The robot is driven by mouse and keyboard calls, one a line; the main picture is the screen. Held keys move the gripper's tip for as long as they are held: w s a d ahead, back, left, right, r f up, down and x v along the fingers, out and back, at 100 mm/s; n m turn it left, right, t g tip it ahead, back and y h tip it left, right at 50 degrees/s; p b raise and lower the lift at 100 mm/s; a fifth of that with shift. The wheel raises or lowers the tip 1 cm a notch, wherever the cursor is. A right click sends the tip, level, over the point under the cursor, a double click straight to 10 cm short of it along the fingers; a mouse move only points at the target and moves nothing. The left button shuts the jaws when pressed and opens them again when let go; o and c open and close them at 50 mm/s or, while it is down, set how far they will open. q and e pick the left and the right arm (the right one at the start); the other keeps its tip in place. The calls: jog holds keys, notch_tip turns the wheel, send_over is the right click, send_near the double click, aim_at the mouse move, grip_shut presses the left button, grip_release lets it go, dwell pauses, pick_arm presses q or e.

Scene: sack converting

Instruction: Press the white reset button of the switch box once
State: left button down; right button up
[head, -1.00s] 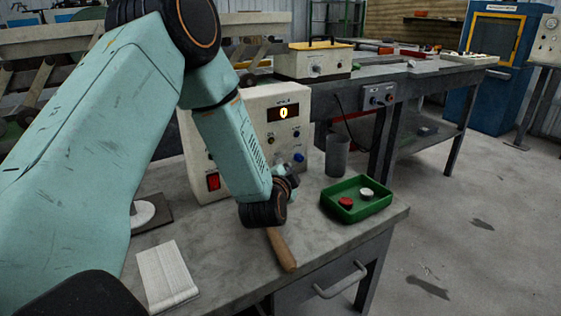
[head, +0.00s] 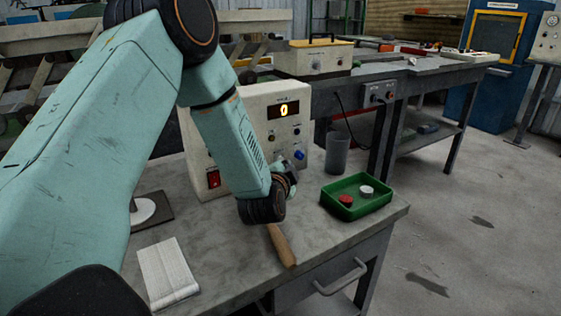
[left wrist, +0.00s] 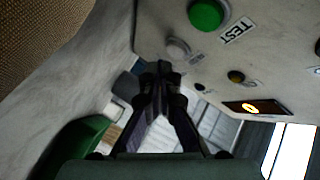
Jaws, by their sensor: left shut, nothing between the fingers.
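The switch box (head: 288,108) is a cream case on the bench with a lit display reading 0 (head: 284,110). In the left wrist view, its white button (left wrist: 178,48) sits beside a larger green button (left wrist: 207,14) labelled TEST. My left gripper (left wrist: 157,72) is shut and empty, its fingertips just below and left of the white button in that picture. I cannot tell whether they touch it. In the head view my left gripper (head: 290,178) is partly hidden by its wrist, low in front of the box, and the arm hides the white button. My right gripper is not in view.
A green tray (head: 375,207) with a red and a white piece stands right of the gripper. A grey cup (head: 337,153) is behind it. A wooden handle (head: 281,246) lies below the wrist. A pale folded cloth or pad (head: 168,274) lies at the front left.

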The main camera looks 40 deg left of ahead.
pick_arm(q)
jog(key=shift+a, duration=0.15)
dwell(0.4)
jog(key=shift+w+a+p, duration=0.1)
jog(key=shift+a+p, duration=0.15)
jog(key=shift+p, duration=0.2)
jog(key=shift+w+a+p, duration=0.2)
jog(key=shift+a+p, duration=0.1)
jog(key=shift+a, duration=0.1)
dwell(0.6)
jog(key=shift+d, duration=0.1)
dwell(0.3)
jog(key=shift+s+d, duration=0.35)
jog(key=shift+d, duration=0.35)
jog(key=shift+s+d, duration=0.1)
jog(key=shift+d, duration=0.3)
jog(key=shift+s+d, duration=0.3)
jog(key=shift+d, duration=0.35)
jog(key=shift+s+d, duration=0.25)
jog(key=shift+d, duration=0.35)
jog(key=shift+s+d, duration=0.3)
jog(key=shift+d, duration=0.35)
